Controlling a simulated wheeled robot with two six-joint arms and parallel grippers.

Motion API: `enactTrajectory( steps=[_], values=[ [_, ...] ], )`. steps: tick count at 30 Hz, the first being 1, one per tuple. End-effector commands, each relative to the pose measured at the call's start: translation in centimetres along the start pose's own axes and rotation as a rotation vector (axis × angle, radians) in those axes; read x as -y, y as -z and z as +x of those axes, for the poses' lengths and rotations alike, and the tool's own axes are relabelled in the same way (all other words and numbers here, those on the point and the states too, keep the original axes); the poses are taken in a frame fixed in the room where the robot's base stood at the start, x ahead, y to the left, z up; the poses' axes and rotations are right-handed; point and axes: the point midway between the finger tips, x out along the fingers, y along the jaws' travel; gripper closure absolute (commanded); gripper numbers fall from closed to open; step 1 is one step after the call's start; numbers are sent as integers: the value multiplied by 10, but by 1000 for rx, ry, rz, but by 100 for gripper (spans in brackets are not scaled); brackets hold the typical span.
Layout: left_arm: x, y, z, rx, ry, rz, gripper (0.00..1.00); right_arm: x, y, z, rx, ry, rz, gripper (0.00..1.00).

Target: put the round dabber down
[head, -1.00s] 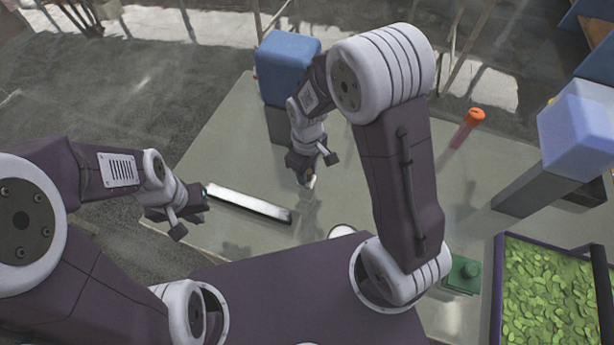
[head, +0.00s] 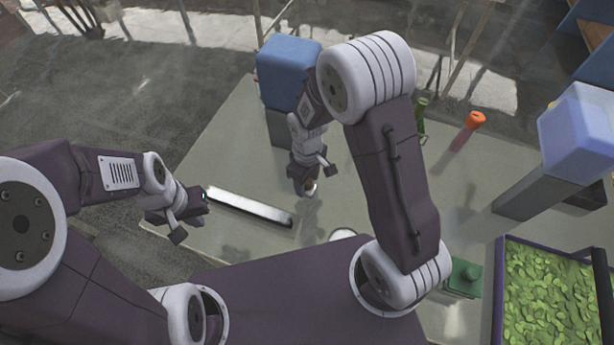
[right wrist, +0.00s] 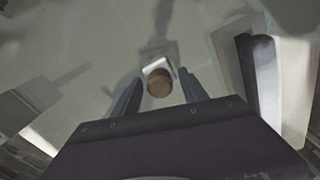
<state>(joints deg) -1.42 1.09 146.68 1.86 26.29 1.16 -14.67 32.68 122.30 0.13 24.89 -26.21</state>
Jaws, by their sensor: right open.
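The round dabber (right wrist: 159,85) shows in the right wrist view as a brown round top with a white part behind it. It lies between the two spread fingers of my right gripper (right wrist: 155,92), with a gap visible on each side. In the head view the right gripper (head: 308,187) is low over the table, and only a small light bit of the dabber (head: 311,189) shows at its tips. I cannot tell whether the dabber's base touches the table. My left gripper (head: 203,200) is at the table's left side; its finger gap is not clear.
A long white bar (head: 250,207) lies between the grippers. A blue-topped block (head: 288,72) stands behind the right gripper. An orange-topped post (head: 474,120), a green bottle (head: 421,112), a green block (head: 464,277), a blue-topped machine (head: 578,125) and a leaf-filled tray (head: 498,295) are at right.

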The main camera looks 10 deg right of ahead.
Motion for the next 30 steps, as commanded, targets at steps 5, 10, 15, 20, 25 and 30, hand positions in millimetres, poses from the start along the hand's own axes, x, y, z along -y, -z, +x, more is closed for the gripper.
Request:
enactTrajectory(
  steps=[5,10,15,20,25,30],
  values=[
    [0,0,-3,0,0,0,100,-1,2,-26,-6,-3,0,49],
    [0,0,-5,0,0,0,100,-1,2,-70,-7,-4,0,49],
    [0,1,-7,0,0,0,100,0,1,-105,-4,-2,0,49],
    [0,1,-7,0,0,0,100,0,0,-121,-1,0,0,49],
    [0,1,-7,0,0,0,100,-1,-6,-122,-4,-1,36,49],
    [0,1,-7,0,0,0,100,-6,-70,-103,-59,-12,453,49]
  ],
)
